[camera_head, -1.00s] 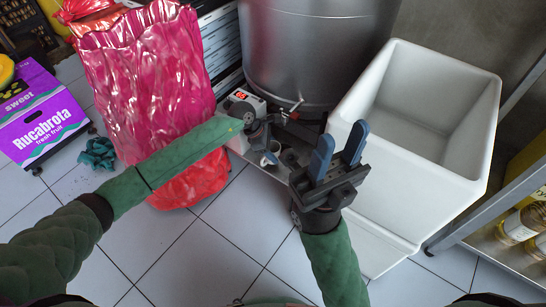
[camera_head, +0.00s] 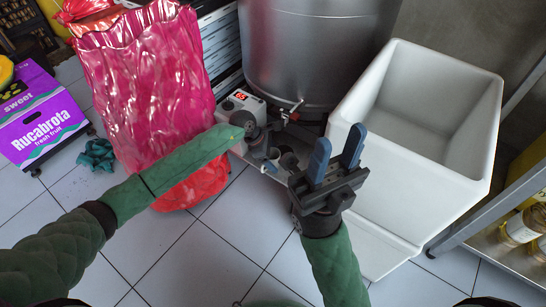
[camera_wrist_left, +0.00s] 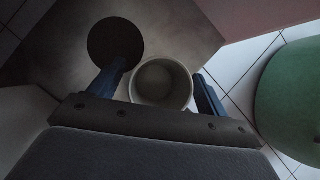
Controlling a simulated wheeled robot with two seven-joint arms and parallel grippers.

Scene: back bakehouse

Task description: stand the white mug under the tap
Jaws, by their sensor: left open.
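The white mug (camera_wrist_left: 160,84) stands upright in the left wrist view, seen from above into its empty-looking inside. It sits between the two blue fingers of my left gripper (camera_wrist_left: 166,78), which is open around it. In the head view only a small part of the mug (camera_head: 268,167) shows; my left gripper (camera_head: 268,152) hides the rest. My right gripper (camera_head: 339,152) is open and empty, fingers upward, right of the mug.
A dark round disc (camera_wrist_left: 115,43) lies beside the mug on a grey surface. A large white bin (camera_head: 400,180) is on the right, a pink sack (camera_head: 150,90) on the left. The near floor is clear.

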